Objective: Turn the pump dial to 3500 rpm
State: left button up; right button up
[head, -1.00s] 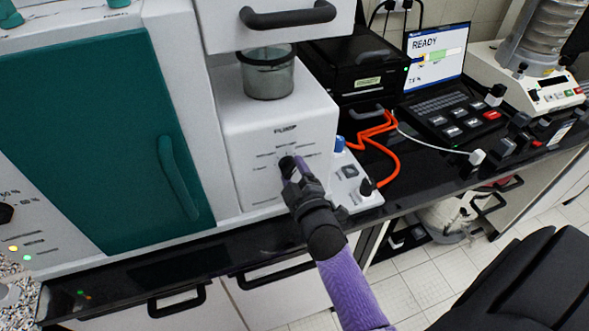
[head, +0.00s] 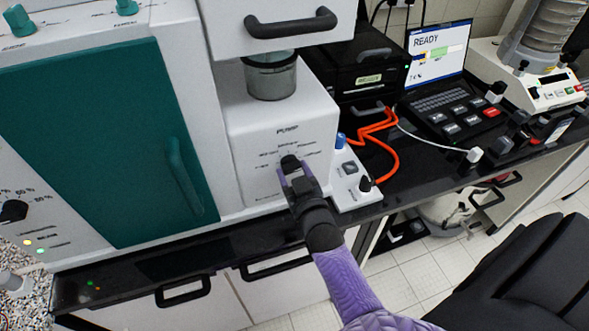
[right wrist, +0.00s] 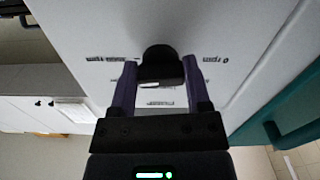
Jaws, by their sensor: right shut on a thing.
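The pump (head: 270,135) is a white box with a black dial on its front face and small printed marks around the dial. The dial (head: 290,162) also shows in the right wrist view (right wrist: 160,62). My right gripper (head: 296,172) is at the pump front, its two purple fingers on either side of the dial. In the right wrist view the fingers (right wrist: 160,75) are shut on the dial's near part. The marks are too small to read, so the set speed cannot be told. My left gripper is not in view.
A teal door (head: 105,150) stands left. Right of the pump are a small control box (head: 352,185), orange tubing (head: 385,150) and a laptop (head: 440,50). The black counter edge runs below.

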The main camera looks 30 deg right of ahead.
jog(key=shift+m, duration=0.6)
jog(key=shift+f+m, duration=0.1)
jog(key=shift+m, duration=0.2)
jog(key=o, duration=1.3)
jog(key=p+v, duration=0.1)
jog(key=v, duration=0.9)
